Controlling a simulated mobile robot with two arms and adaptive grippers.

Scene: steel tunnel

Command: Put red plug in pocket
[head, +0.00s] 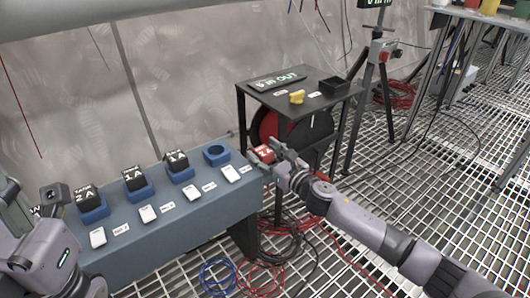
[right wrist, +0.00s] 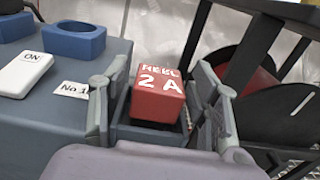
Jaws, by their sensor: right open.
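The red plug (head: 264,154), a cube marked "REEL 2 A" in white, is at the right end of the blue-grey bench. In the right wrist view the red plug (right wrist: 158,92) stands upright in or just above a dark grey square holder (right wrist: 150,135); its base is partly hidden. My right gripper (right wrist: 158,105) is open, with one finger on each side of the plug. In the head view the right gripper (head: 268,155) partly covers the plug. An empty blue round pocket (head: 216,153) is on the bench. My left arm is at the left edge; its fingers are not clear.
Black plugs stand in blue holders along the bench, including one marked "1 A" (head: 134,175). White switches (head: 149,214) line its front. A black table (head: 290,88) with a yellow piece (head: 297,97) stands behind, above a red reel (head: 268,130). Cables lie on the grating floor.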

